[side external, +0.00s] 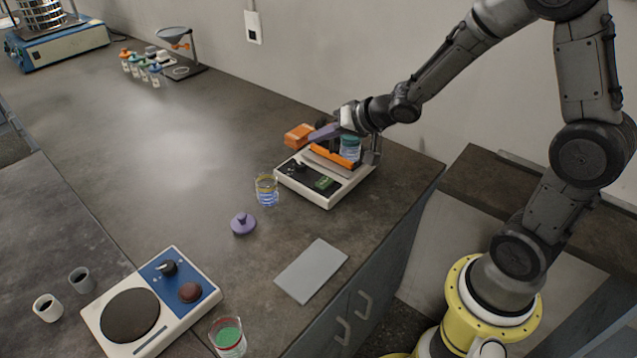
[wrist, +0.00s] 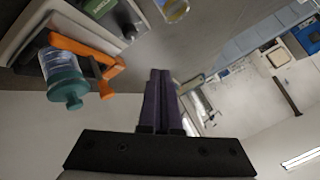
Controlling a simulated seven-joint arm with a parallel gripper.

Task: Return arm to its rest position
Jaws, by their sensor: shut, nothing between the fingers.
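My gripper (side external: 326,132) is at the far right part of the bench, over the white device with the orange holder. Its purple fingers also show in the wrist view (wrist: 158,88), where they are together with nothing between them. The white device (side external: 338,194) has a dark dial and a green display. Its orange holder (side external: 333,157) carries a teal-capped bottle (side external: 350,149). In the wrist view the bottle (wrist: 62,70) sits in the orange holder (wrist: 85,50) to the left of the fingers, apart from them. Part of the holder is hidden behind the gripper in the side view.
An orange block (side external: 298,134) lies beside the device. A glass with blue liquid (side external: 266,191) and a purple lidded piece (side external: 243,223) stand in front. A hotplate (side external: 192,262), a grey mat (side external: 311,270) and a beaker (side external: 228,338) are nearer. The bench middle is clear.

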